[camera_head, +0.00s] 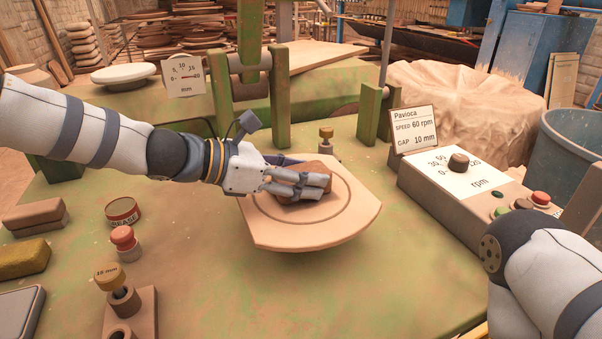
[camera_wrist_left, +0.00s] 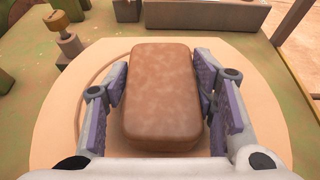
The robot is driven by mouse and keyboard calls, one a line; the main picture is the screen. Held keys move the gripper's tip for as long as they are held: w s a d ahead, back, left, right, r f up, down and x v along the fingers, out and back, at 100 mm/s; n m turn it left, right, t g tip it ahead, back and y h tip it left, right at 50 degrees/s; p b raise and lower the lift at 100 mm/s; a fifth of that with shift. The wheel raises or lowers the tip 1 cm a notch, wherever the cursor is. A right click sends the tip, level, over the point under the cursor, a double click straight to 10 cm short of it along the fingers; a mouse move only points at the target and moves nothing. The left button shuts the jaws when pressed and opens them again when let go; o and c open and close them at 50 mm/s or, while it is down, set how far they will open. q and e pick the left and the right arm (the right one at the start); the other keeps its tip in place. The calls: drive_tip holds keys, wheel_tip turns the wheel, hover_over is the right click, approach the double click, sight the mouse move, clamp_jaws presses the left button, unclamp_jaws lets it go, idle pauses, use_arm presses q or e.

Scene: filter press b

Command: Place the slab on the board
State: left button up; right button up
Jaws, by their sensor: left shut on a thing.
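The slab is a brown, round-cornered clay block (camera_wrist_left: 162,95) and also shows in the head view (camera_head: 322,170), partly hidden by fingers. The board is a pale wooden plate (camera_head: 340,225) with a ring groove, flat edges and rounded ends; it also shows in the left wrist view (camera_wrist_left: 82,80). My left gripper (camera_head: 306,188) is shut on the slab, with one finger pad on each long side. The slab is over the board, inside or near the ring; I cannot tell whether it touches the board. My right arm shows at the lower right, but its gripper is out of view.
A control box (camera_head: 480,200) with a dial stands at the right, with a sign (camera_head: 414,130) behind it. Green posts stand behind the board. A red-topped button (camera_head: 125,240), a tin (camera_head: 122,211), a peg block (camera_head: 130,315) and blocks (camera_head: 35,215) are at the left.

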use_arm(q)
drive_tip(key=shift+r, duration=0.2)
drive_tip(key=shift+f, duration=0.15)
drive_tip(key=o, duration=1.5)
drive_tip(key=shift+f, duration=0.1)
drive_tip(key=shift+o, duration=0.2)
drive_tip(key=shift+s+a+r, duration=0.1)
drive_tip(key=shift+r, duration=0.25)
drive_tip(key=p+v, duration=0.1)
drive_tip(key=v, duration=1)
drive_tip(key=shift+s+p, duration=0.15)
drive_tip(key=shift+p, duration=0.25)
drive_tip(key=shift+s+a, duration=0.1)
drive_tip(key=shift+a, duration=0.2)
use_arm(e)
drive_tip(key=shift+w+r+t, duration=0.4)
drive_tip(key=shift+w+r, duration=0.7)
use_arm(q)
drive_tip(key=shift+f, duration=0.1)
